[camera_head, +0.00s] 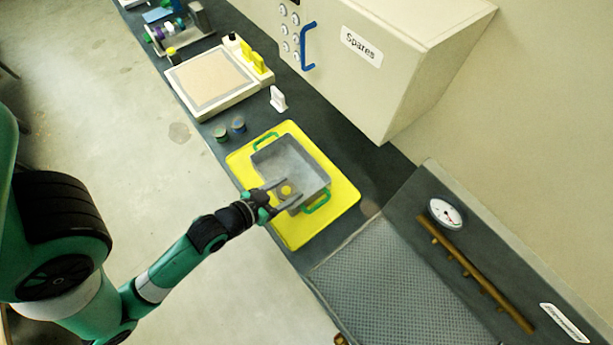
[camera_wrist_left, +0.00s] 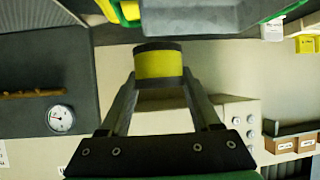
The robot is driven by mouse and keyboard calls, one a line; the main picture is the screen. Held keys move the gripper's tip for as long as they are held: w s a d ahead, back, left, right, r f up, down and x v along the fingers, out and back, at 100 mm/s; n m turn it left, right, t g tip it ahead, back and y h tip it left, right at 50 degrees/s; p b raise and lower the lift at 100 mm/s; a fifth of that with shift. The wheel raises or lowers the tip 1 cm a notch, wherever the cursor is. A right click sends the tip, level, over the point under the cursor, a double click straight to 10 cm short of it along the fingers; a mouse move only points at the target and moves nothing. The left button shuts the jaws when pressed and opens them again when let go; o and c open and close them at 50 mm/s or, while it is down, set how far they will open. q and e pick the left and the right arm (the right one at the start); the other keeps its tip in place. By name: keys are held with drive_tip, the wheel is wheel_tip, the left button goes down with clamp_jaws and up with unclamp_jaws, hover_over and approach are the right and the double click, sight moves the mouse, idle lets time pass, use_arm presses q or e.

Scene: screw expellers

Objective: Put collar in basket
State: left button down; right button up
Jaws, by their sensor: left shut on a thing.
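The collar is a short yellow cylinder with dark bands, seen in the left wrist view (camera_wrist_left: 158,65) between the fingertips and in the head view (camera_head: 286,190) as a small yellow spot. My left gripper (camera_head: 284,194) is shut on it. The basket (camera_head: 318,170) is a grey open box with green handles on a yellow mat (camera_head: 343,200). In the head view the gripper and collar overlap the basket's near left corner; I cannot tell their height over it. Part of the basket also shows at the top of the left wrist view (camera_wrist_left: 205,15). My right gripper is not in view.
Two small cylinders (camera_head: 229,129) stand left of the mat, with a white bracket (camera_head: 278,99) behind them. A framed board (camera_head: 212,82) lies farther back. The Spares cabinet (camera_head: 380,60) overhangs the bench's wall side. A textured grey mat (camera_head: 390,285) covers the near right.

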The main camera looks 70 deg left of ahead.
use_arm(q)
drive_tip(key=shift+s+d+f, duration=0.2)
drive_tip(key=shift+s+d, duration=0.4)
drive_tip(key=shift+d, duration=0.35)
drive_tip(key=shift+s+m+h+p, duration=0.15)
drive_tip(key=shift+m+h+p, duration=0.15)
drive_tip(key=shift+a+f, duration=0.15)
drive_tip(key=w+a+f+b, duration=0.2)
drive_tip(key=w+a+f, duration=0.2)
drive_tip(key=w, duration=0.1)
drive_tip(key=w+a+f+b, duration=0.2)
drive_tip(key=w+a+f, duration=0.3)
drive_tip(key=shift+f, duration=0.15)
drive_tip(key=shift+w+a+f+b, duration=0.15)
drive_tip(key=shift+f+b, duration=0.65)
drive_tip(key=shift+f, duration=1)
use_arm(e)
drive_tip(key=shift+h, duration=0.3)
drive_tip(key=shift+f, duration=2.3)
